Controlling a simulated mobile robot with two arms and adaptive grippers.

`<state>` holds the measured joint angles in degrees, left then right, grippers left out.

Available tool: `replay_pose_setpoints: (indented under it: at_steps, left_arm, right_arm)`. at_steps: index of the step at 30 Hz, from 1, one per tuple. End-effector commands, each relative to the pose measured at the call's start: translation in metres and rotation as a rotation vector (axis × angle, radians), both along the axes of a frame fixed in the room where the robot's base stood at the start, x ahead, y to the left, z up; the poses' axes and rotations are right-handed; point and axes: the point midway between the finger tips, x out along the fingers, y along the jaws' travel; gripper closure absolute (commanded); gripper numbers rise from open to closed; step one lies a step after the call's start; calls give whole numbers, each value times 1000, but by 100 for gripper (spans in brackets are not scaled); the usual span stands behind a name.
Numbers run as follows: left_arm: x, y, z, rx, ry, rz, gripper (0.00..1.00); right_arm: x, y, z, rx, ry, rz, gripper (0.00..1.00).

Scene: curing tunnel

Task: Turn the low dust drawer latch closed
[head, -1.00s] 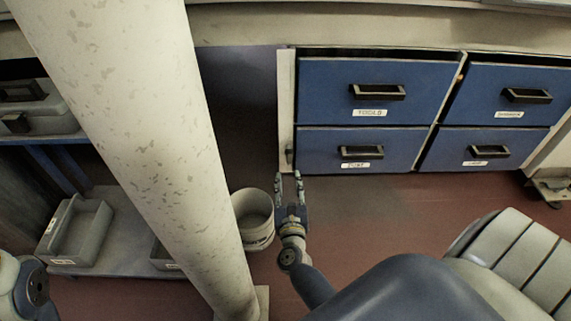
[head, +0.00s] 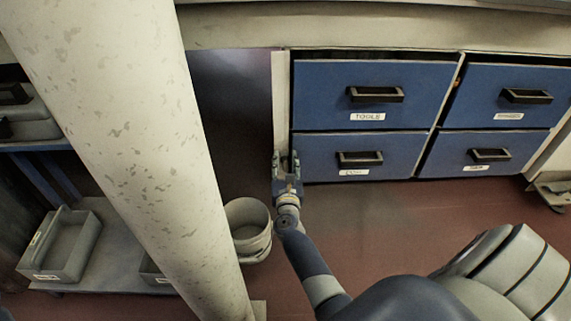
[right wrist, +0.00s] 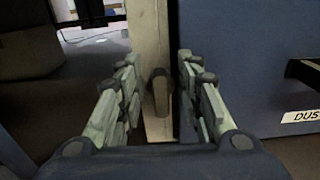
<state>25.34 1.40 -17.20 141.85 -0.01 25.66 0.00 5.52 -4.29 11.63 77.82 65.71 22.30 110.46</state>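The dust drawer (head: 318,155) is the low left blue drawer, with a black handle and a white label. Its "DUS" label shows at the right of the right wrist view, on the blue front (right wrist: 255,60). The latch (right wrist: 161,92) is a small dark knob, standing roughly upright on the pale post (right wrist: 148,50) left of the drawer. My right gripper (head: 287,160) is in front of that post. In the right wrist view its open fingers (right wrist: 158,95) stand on either side of the latch, with gaps showing. The latch is hidden by the gripper in the head view. My left gripper is out of view.
A pale bucket (head: 248,228) stands on the floor left of my right arm. A thick speckled column (head: 125,140) crosses the left side. Grey bins (head: 62,245) sit on a low shelf at left. Other blue drawers (head: 375,85) are above and beside.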

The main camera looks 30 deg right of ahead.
Motion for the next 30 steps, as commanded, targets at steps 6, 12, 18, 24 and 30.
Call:
replay_pose_setpoints:
  at_steps: [6,12,18,24,30]
  left_arm:
    - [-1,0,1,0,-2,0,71]
    - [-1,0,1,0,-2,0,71]
    - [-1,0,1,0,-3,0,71]
    - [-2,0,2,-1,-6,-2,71]
    - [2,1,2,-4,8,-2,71]
  right_arm:
    - [1,-1,0,-1,1,0,67]
    - [1,-1,0,-1,1,0,100]
    - [1,-1,0,-3,2,0,100]
    - [1,0,1,-35,21,0,100]
    - [2,2,1,-125,78,1,100]
